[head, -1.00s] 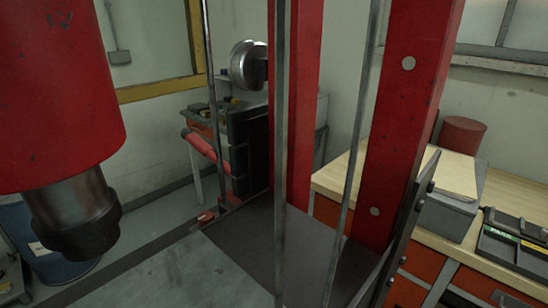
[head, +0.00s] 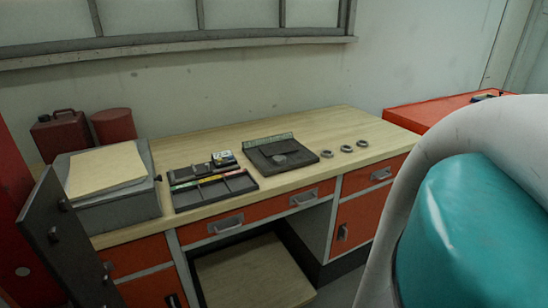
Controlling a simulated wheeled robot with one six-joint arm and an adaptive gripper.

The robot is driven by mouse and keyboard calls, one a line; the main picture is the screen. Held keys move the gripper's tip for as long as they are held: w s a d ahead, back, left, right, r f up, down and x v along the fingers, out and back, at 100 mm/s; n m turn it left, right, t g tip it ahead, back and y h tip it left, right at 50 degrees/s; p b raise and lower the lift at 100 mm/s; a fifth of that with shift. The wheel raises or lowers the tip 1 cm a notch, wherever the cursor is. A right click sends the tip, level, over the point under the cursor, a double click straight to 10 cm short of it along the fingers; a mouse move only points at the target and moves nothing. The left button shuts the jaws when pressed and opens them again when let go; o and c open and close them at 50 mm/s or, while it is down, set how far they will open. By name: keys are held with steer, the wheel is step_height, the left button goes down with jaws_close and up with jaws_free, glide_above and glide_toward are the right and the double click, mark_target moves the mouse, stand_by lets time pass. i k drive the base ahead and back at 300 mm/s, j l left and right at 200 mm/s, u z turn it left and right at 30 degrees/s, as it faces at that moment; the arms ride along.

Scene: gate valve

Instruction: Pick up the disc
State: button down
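A small round grey disc-like piece (head: 280,159) lies on a dark flat tray (head: 262,164) on the wooden workbench (head: 190,146). Several small metal rings (head: 346,149) lie in a row on the bench just right of the tray. At this distance I cannot tell the finer shape of the round piece. My gripper is not in view, and nothing is seen touching the piece.
A shallow compartment tray (head: 214,190) and a grey box (head: 108,193) with a board on top stand left. Red cans (head: 60,135) stand behind the box. Orange drawers (head: 226,223) form the bench front. My arm blocks the right foreground.

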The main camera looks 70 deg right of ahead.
mark_target(279, 160)
steer(key=k+l+z, duration=0.1)
steer(key=z, duration=1.45)
steer(key=k+l, duration=0.05)
